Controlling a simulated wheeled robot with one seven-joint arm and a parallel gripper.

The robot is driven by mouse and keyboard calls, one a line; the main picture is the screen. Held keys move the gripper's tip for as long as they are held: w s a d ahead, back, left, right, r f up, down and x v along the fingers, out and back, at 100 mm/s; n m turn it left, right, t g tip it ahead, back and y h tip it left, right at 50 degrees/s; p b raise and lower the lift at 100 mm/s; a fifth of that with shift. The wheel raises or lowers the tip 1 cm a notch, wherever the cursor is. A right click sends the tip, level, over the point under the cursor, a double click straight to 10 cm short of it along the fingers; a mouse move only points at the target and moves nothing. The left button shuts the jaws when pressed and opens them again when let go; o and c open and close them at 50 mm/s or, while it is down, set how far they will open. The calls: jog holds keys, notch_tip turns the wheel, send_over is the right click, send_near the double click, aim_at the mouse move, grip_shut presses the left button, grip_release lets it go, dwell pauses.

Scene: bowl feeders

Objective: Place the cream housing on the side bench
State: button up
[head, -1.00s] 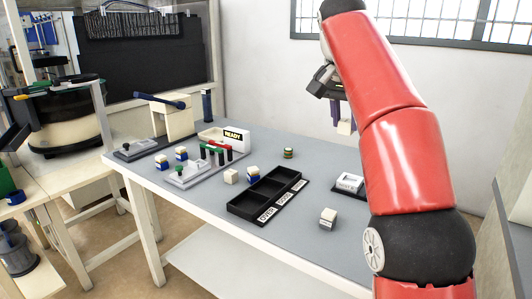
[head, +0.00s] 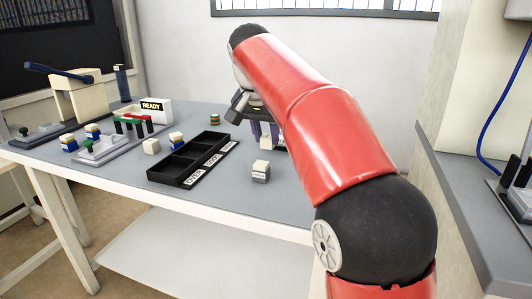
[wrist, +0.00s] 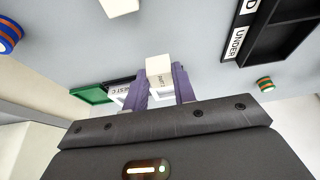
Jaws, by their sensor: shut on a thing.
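My gripper (head: 264,133) is shut on the cream housing (wrist: 159,67), a small pale block with dark print on one face. In the wrist view it sits between the purple fingers. In the head view the housing (head: 266,143) hangs over the far part of the grey table, partly hidden by my red arm. The side bench appears to be the grey-topped surface (head: 468,205) at the right edge of the head view, well apart from my gripper.
The table (head: 230,190) carries a black compartment tray (head: 165,180), a cream-and-grey block (head: 261,171), a cream block (head: 151,146) and a READY sign (head: 152,106). Dark fixtures (head: 518,185) and a blue cable (head: 492,120) are at the right bench. A pale wall end (head: 440,150) borders that bench.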

aim_at(266, 144)
jog(key=shift+f+b, duration=0.4)
jog(key=shift+f, duration=1.15)
jog(key=shift+f, duration=0.15)
jog(key=o, duration=1)
jog(key=p+v, duration=0.4)
jog(key=v, duration=0.8)
